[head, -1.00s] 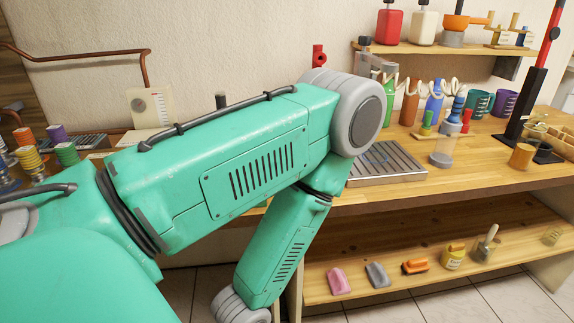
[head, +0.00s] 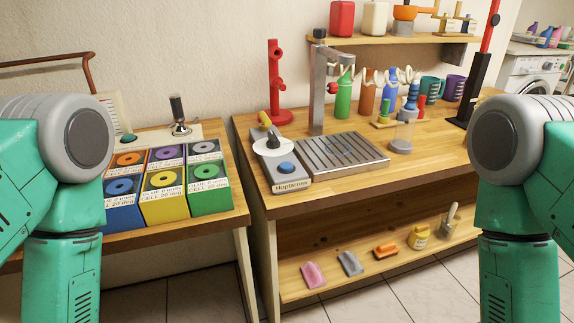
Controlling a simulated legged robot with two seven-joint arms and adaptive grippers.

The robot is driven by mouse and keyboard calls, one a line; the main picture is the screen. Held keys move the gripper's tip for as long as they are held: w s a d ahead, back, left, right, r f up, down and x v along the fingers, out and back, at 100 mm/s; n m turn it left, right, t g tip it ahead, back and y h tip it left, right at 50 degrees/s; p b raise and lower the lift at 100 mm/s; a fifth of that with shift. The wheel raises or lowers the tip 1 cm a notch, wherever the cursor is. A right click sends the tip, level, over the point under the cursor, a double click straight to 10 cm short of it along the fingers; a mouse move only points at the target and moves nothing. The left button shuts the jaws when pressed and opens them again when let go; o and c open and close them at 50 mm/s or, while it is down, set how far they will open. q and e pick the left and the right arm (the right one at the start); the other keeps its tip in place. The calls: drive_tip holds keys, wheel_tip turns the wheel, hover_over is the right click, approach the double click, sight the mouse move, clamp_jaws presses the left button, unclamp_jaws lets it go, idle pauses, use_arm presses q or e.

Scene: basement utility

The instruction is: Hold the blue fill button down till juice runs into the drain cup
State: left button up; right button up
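The blue fill button (head: 286,168) sits on the front of a small grey control unit (head: 291,186) with a white dial (head: 272,142) behind it. Nothing touches the button. The unit stands at the left end of the right-hand wooden bench. A slatted metal drain tray (head: 342,152) lies just right of it, under a grey tap column (head: 318,85). No running juice is visible. Both my arms hang at the picture's sides, and both grippers are below the frame.
A red stand (head: 277,85) is behind the unit. Several colored bottles, including a green one (head: 343,96), line the back. Colored cell boxes (head: 162,190) fill the left bench. A lower shelf (head: 330,279) holds brushes and sponges. The bench front (head: 420,160) is clear.

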drive_tip(key=shift+a+r, duration=0.15)
drive_tip(key=shift+a, duration=0.7)
drive_tip(key=shift+c, duration=0.8)
drive_tip(key=c, duration=0.7)
drive_tip(key=shift+d, duration=0.7)
clamp_jaws()
drive_tip(key=shift+a, duration=0.55)
drive_tip(key=shift+d, duration=0.2)
drive_tip(key=shift+d, duration=0.2)
